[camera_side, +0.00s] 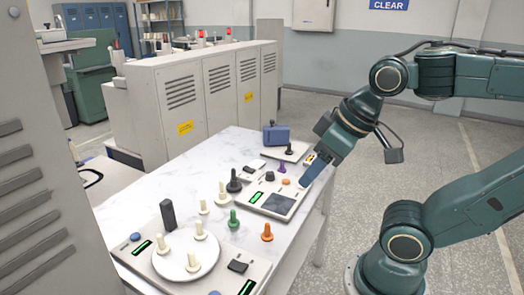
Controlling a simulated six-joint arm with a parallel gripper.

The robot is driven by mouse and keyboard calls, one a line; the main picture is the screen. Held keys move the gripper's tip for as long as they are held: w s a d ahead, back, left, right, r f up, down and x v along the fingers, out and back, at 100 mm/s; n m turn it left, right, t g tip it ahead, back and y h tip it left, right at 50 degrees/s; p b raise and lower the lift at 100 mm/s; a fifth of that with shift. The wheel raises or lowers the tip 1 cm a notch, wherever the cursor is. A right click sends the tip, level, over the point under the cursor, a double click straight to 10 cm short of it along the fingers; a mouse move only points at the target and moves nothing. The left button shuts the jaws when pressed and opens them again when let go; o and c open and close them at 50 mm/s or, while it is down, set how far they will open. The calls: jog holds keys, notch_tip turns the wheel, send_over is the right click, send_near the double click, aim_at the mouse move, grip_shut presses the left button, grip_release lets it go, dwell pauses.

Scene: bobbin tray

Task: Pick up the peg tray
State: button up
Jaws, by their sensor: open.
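A round white tray (208,262) with several cream pegs standing on it is at the front left of the table. It rests on a flat pale unit with green displays, and I take it to be the peg tray. My gripper (306,184) is open at the table's right edge, over the right end of a second pale unit (254,204). It is well behind and to the right of the round tray, apart from it. The gap between its fingers is hard to make out from this side.
Loose pegs stand between the gripper and the tray: green (234,219), orange (267,232), black (234,184) and cream ones. A dark upright block (168,215) stands behind the tray. A blue box (276,135) is at the far end. The table's left middle is bare.

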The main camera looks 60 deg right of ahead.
jog(key=shift+w+r, duration=0.1)
jog(key=w+d+r+m+g, duration=0.15)
jog(key=w+d+m, duration=0.35)
jog(key=w, duration=0.7)
jog(key=w+d+r+m+g, duration=0.15)
jog(key=w+d+m, duration=0.25)
jog(key=w, duration=0.7)
jog(key=w+d+f+m+g, duration=0.1)
jog(key=w+d+f+m, duration=0.2)
jog(key=w+d+f, duration=0.2)
jog(key=w+d+f+m, duration=0.3)
jog(key=d+f, duration=0.3)
jog(key=f, duration=0.2)
jog(key=w+d+f+m+g, duration=0.1)
jog(key=w+d+f+m, duration=0.1)
jog(key=w+d+f, duration=0.4)
jog(key=shift+w+d+f+m+g, duration=0.1)
jog(key=shift+w+f+m+g, duration=0.05)
jog(key=shift+w+m+g, duration=0.2)
jog(key=shift+f, duration=0.1)
